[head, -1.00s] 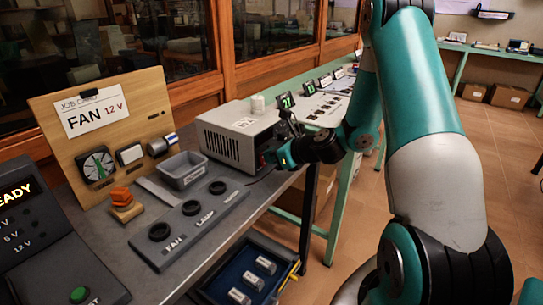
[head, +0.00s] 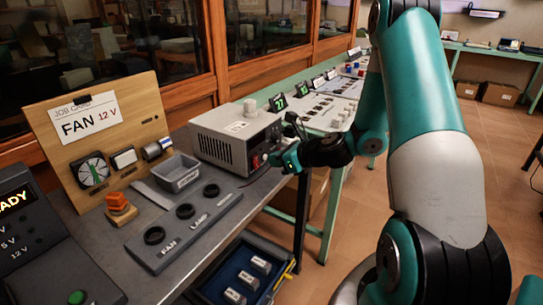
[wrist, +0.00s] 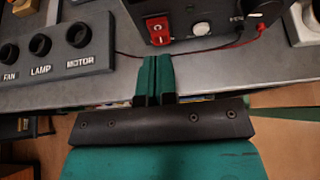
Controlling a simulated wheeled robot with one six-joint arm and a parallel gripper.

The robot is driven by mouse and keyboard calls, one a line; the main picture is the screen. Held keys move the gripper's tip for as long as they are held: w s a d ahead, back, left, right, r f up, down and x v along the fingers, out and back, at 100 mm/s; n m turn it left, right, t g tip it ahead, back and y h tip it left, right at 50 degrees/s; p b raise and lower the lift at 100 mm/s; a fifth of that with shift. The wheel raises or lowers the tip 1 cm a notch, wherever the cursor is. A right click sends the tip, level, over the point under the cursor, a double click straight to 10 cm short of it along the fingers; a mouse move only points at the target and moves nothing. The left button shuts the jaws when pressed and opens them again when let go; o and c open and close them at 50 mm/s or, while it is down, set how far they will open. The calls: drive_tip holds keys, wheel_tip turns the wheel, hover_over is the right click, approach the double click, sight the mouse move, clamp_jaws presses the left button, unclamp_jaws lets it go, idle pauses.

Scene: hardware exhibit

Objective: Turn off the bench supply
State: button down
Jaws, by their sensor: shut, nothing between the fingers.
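The bench supply is a grey metal box (head: 240,136) with a dark front face, standing near the bench's right edge. Its red switch (head: 255,161) shows low on that face; it also shows in the wrist view (wrist: 158,28) at the top, beside a white knob. I cannot tell which way the switch is set. My gripper (head: 275,160) is just right of the supply's front, apart from it. In the wrist view my gripper's fingers (wrist: 154,62) are together and empty, pointing at the switch from a short distance.
A panel with FAN, LAMP and MOTOR sockets (head: 168,240) lies left of my gripper. A grey bin (head: 177,176), an orange-topped block (head: 118,203) and a job card board (head: 60,165) stand behind it. An open drawer (head: 222,270) is below. A red cable (wrist: 215,45) runs along the supply.

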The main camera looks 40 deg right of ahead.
drive_tip(key=s+d+r, duration=0.2)
drive_tip(key=s+r, duration=0.4)
drive_tip(key=s, duration=0.1)
drive_tip(key=shift+d+r+p, duration=0.2)
drive_tip(key=shift+r+p, duration=0.1)
drive_tip(key=shift+r, duration=0.1)
